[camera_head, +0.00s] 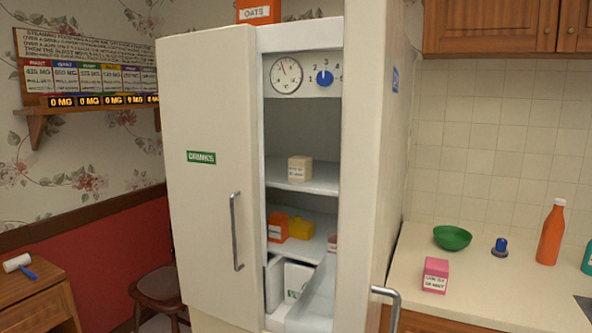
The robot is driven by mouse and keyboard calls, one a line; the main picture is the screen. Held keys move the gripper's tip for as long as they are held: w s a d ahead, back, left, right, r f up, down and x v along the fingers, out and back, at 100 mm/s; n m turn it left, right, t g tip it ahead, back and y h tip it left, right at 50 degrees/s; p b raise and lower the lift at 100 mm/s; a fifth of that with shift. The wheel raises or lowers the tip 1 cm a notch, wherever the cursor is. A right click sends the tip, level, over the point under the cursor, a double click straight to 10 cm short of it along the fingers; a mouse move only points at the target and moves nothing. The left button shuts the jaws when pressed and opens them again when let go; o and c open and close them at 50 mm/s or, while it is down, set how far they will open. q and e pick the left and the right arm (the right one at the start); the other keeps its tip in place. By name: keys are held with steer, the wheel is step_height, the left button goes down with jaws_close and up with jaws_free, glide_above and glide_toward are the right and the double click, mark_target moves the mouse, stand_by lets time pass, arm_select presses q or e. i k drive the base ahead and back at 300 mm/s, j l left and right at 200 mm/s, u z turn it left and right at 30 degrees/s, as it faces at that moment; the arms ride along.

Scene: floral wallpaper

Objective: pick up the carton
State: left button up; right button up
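Several box-shaped things could be the carton; I cannot tell which one is meant. A small beige box (300,168) stands on the upper shelf inside the open fridge. An orange box (278,226) and a yellow block (301,228) sit on the shelf below it. A white box with a green mark (297,279) is in the bottom compartment, partly hidden. A pink labelled box (435,275) stands on the counter to the right. Neither of my grippers is in view.
The counter (480,300) holds a green bowl (452,238), a blue-topped item (500,247) and an orange bottle (551,233). A stool (160,285) stands left.

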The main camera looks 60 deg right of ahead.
mark_target(300, 168)
steer(key=i+z, duration=0.15)
steer(key=z, duration=0.25)
steer(key=i+j+z, duration=0.1)
steer(key=z, duration=0.25)
steer(key=i+z, duration=0.1)
steer(key=z, duration=0.35)
steer(key=i+z, duration=0.1)
steer(key=z, duration=0.35)
steer(key=i+z, duration=0.15)
steer(key=z, duration=0.3)
steer(key=i+z, duration=0.1)
steer(key=z, duration=0.3)
